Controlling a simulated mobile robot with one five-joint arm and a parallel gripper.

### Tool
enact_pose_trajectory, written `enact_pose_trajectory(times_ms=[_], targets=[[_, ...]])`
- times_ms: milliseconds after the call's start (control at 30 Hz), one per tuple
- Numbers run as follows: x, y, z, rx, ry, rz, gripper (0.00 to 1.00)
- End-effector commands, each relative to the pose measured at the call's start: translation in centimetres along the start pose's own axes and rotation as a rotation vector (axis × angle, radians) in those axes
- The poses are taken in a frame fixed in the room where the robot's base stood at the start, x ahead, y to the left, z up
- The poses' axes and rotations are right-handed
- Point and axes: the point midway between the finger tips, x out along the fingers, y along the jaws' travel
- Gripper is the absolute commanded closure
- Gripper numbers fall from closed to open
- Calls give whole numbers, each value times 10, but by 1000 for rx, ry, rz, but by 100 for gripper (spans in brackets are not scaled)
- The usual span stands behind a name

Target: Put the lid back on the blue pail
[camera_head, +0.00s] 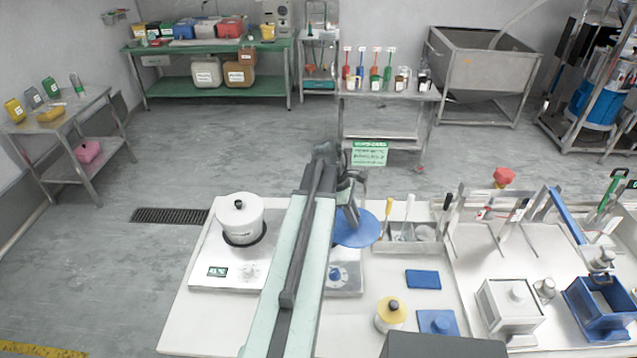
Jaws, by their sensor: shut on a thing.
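My gripper (350,205) is at the far end of my arm, above the bench, and looks shut on a round blue lid (358,231). The lid shows as a flat blue disc, its left part hidden behind my arm. It is over or near a white device with a blue knob (337,274), also partly hidden by my arm. I cannot make out a blue pail; it may be hidden under the lid or behind my arm. I cannot tell whether the lid touches anything below.
A white lidded pot (240,216) stands on a white scale (228,272) left of my arm. Right of the lid are a tool tray (410,246), a blue pad (422,279) and a yellow-topped jar (389,315). A blue-framed box (603,318) stands far right.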

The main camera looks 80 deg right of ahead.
Motion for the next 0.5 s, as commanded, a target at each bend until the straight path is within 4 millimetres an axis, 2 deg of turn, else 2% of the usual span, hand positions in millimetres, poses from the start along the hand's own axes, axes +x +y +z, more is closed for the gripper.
enact_pose_trajectory(times_ms=[33,100,200,333,500], targets=[[-15,28,-22,-80,-1,33,100],[-30,54,-50,-186,-3,76,100],[-48,80,-83,-308,-8,125,100],[-61,97,-110,-400,-13,162,100],[-65,101,-119,-431,-15,175,100]])
